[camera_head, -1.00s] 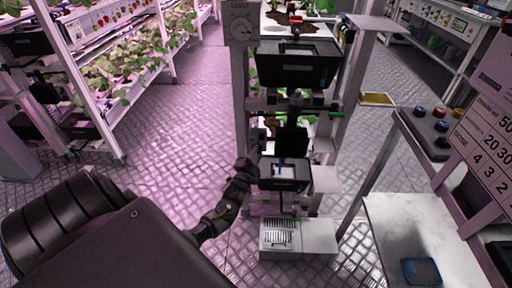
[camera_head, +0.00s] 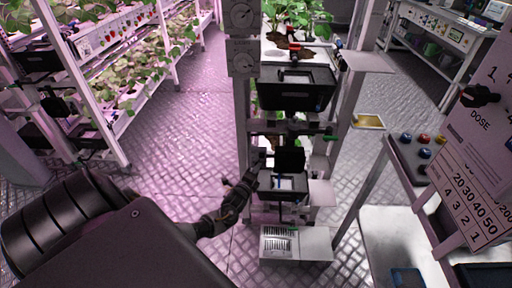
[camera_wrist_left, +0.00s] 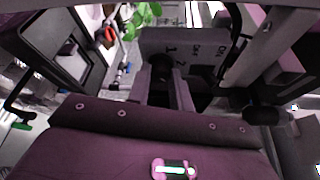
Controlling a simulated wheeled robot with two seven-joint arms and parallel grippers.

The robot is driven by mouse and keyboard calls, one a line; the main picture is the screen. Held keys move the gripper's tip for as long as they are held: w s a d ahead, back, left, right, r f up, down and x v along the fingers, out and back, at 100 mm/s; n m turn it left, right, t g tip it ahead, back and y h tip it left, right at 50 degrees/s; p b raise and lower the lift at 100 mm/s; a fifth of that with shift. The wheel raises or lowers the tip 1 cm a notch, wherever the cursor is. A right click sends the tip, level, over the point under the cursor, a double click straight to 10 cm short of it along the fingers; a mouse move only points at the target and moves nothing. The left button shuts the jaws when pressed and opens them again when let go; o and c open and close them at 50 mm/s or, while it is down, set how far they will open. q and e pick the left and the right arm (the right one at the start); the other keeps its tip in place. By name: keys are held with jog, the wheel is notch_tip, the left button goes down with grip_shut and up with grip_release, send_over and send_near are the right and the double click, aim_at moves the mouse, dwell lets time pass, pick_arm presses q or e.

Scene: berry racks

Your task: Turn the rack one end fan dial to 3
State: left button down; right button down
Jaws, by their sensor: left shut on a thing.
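In the left wrist view a grey panel (camera_wrist_left: 200,48) with dark printed marks carries a dark round dial (camera_wrist_left: 161,63). In the head view my left gripper (camera_head: 256,166) reaches to the left side of the rack post, low down. The dial it holds cannot be made out there. My right gripper is not in view.
Two dial plates, an upper one (camera_head: 241,15) and a lower one (camera_head: 242,58), sit on the post above my gripper. A black bin (camera_head: 296,90) stands on the rack beside them. A marked board (camera_head: 478,160) stands at the right. The floor aisle (camera_head: 180,110) at the left is clear.

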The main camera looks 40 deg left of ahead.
pick_arm(q)
jog(key=shift+r+m+g+p, duration=0.15)
jog(key=shift+m+g+p, duration=0.45)
jog(key=shift+m+p, duration=0.65)
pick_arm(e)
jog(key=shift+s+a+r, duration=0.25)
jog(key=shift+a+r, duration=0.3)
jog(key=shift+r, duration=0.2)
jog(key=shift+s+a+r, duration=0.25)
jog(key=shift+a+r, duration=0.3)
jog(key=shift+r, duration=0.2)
pick_arm(q)
jog(key=c, duration=1.3)
grip_release()
jog(key=shift+o, duration=0.2)
jog(key=p+v, duration=0.1)
jog(key=v, duration=0.9)
jog(key=shift+s+d, duration=0.2)
jog(key=shift+s, duration=0.1)
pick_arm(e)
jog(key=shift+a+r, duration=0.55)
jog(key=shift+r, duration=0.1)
